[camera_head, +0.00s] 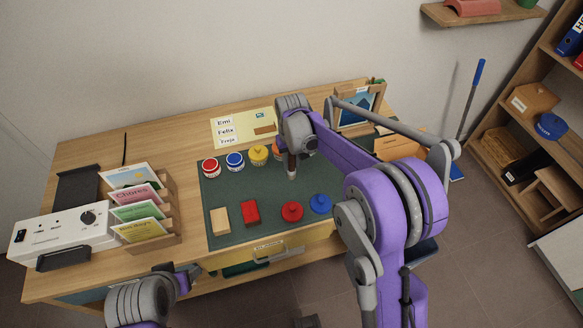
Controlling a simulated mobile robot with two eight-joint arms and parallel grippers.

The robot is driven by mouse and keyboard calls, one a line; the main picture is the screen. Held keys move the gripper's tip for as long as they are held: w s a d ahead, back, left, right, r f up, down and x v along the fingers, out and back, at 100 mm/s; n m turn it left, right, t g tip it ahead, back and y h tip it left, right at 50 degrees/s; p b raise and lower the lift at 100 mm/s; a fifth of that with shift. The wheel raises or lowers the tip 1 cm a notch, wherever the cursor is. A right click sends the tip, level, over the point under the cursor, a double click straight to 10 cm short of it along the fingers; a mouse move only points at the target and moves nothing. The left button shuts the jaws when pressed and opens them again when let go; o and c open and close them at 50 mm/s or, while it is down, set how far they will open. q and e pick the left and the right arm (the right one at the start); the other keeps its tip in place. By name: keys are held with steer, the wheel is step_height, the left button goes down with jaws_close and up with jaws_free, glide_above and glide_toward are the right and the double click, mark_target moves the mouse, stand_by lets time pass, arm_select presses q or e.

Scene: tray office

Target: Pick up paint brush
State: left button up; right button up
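I cannot make out a paint brush for certain. Thin upright items (376,82) show at the back right of the desk, too small to identify. My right gripper (292,172) points down over the green mat (265,185), just right of the row of paint pots. Whether its fingers are open or shut, or hold anything, is too small to tell. The red pot (210,166), blue pot (235,161) and yellow pot (258,155) stand left of it. My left gripper (188,272) is low at the desk's front edge; its fingers are unclear.
A tan block (220,221), red block (250,213), red knobbed piece (292,212) and blue one (320,204) lie along the mat's front. A card rack (167,205) stands left. A picture frame (355,110) stands behind my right arm. The mat's middle is clear.

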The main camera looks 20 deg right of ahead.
jaws_close()
